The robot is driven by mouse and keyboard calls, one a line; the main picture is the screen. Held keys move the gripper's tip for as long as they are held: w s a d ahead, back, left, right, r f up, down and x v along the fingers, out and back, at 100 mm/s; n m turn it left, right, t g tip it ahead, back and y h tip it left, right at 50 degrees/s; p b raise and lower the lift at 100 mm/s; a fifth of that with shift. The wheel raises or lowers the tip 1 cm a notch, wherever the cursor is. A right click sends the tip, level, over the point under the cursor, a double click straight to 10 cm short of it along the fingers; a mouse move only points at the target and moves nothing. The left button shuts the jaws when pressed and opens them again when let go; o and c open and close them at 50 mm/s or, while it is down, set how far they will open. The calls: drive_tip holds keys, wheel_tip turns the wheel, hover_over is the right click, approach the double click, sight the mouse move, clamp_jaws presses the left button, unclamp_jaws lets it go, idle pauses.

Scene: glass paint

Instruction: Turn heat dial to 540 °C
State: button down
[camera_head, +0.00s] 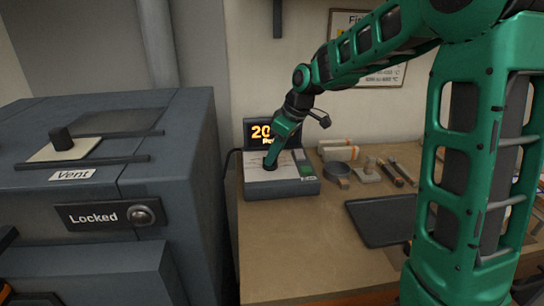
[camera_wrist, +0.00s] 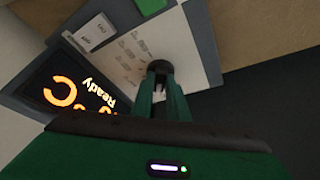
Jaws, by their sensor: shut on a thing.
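The heat dial (camera_wrist: 160,67) is a dark round knob on the pale top of a grey control box (camera_head: 300,189) on the bench. My gripper (camera_head: 269,163) points down onto the dial, and in the wrist view its two green fingers (camera_wrist: 161,88) are shut on it. The display (camera_head: 256,132) behind the box has glowing orange digits starting "20", the rest hidden by my arm. In the wrist view the display (camera_wrist: 72,92) shows "Ready" and a "C", partly cut off. The dial's pointer and scale setting cannot be read.
A large grey kiln (camera_head: 95,160) stands left of the bench, with "Vent" and "Locked" labels. Right of the box lie a round dish (camera_head: 340,153), small tools and a dark tray (camera_head: 378,222). A green button (camera_head: 304,167) is on the box. The bench front is clear.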

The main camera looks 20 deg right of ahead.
drive_tip(key=shift+w+d+n, duration=0.1)
drive_tip(key=shift+d+n, duration=0.05)
drive_tip(key=shift+n, duration=0.45)
drive_tip(key=c, duration=1.7)
unclamp_jaws()
drive_tip(key=v, duration=1)
drive_tip(key=shift+d+r, duration=0.25)
drive_tip(key=shift+r, duration=0.05)
